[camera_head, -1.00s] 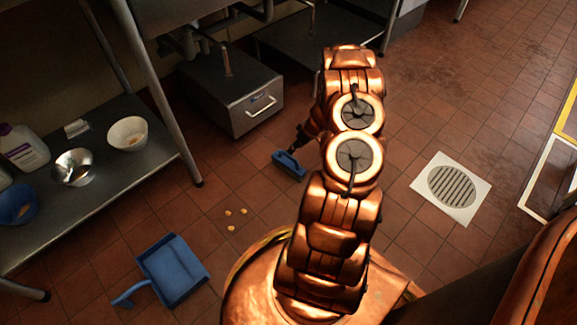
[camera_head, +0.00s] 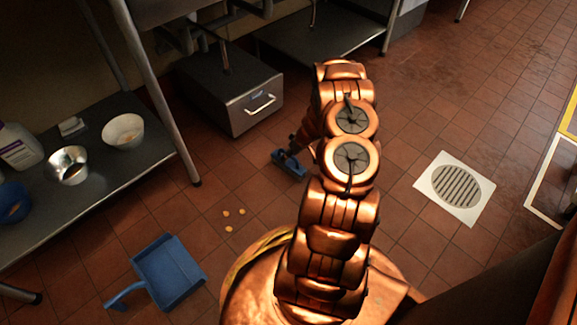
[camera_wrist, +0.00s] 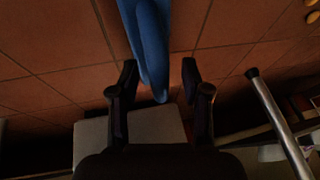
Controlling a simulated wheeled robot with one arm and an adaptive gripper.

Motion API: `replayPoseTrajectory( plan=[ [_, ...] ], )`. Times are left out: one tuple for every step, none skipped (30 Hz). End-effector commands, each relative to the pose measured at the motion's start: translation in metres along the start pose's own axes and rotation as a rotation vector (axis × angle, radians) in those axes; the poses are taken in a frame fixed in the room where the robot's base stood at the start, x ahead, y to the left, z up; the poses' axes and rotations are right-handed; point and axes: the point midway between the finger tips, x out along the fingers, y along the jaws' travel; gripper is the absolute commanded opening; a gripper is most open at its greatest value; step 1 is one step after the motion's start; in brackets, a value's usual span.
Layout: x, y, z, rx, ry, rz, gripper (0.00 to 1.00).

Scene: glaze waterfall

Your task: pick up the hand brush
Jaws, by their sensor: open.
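The hand brush (camera_head: 289,167) is blue and lies on the tiled floor in front of the steel box, partly hidden by my arm. In the wrist view its blue handle (camera_wrist: 152,40) runs down from the top edge, with its end between my fingers. My gripper (camera_wrist: 158,85) is open, one finger on each side of the handle, with a gap visible on both sides. In the head view my gripper (camera_head: 293,150) is small and dark, right over the brush.
A steel box (camera_head: 238,95) with a drawer handle stands behind the brush. A blue dustpan (camera_head: 168,272) and several small yellow bits (camera_head: 228,213) lie on the floor. A steel shelf (camera_head: 90,190) with bowls is at left; a floor drain (camera_head: 455,188) is at right.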

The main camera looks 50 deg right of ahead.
Motion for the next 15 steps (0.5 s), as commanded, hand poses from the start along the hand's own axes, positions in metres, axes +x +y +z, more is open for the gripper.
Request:
replayPoseTrajectory(
  plan=[
    [-0.0004, -0.0001, -0.0002, 0.0, 0.0, 0.0, 0.47],
    [-0.0003, -0.0001, -0.0001, 0.0, 0.0, 0.0, 0.44],
    [-0.0003, -0.0001, -0.0001, 0.0, 0.0, 0.0, 0.4],
    [-0.0003, -0.0002, -0.0001, 0.0, 0.0, 0.0, 0.37],
    [-0.0003, -0.0002, -0.0001, 0.0, 0.0, 0.0, 0.34],
    [-0.0003, -0.0002, -0.0001, 0.0, 0.0, 0.0, 0.3],
    [-0.0003, -0.0002, -0.0001, 0.0, 0.0, 0.0, 0.27],
    [-0.0003, -0.0002, -0.0001, 0.0, 0.0, 0.0, 0.24],
    [-0.0003, -0.0002, -0.0001, 0.0, 0.0, 0.0, 0.19],
    [-0.0003, -0.0002, -0.0002, 0.0, 0.0, -0.001, 0.16],
    [-0.0003, -0.0002, -0.0002, 0.0, 0.0, -0.001, 0.13],
    [-0.0003, -0.0002, -0.0001, 0.0, 0.0, -0.001, 0.09],
    [-0.0003, -0.0002, -0.0001, 0.0, 0.0, -0.001, 0.06],
    [-0.0003, -0.0002, -0.0001, 0.0, 0.0, -0.001, 0.03],
    [-0.0002, -0.0003, 0.0, 0.0, 0.0, -0.001, 0.0]
  ],
)
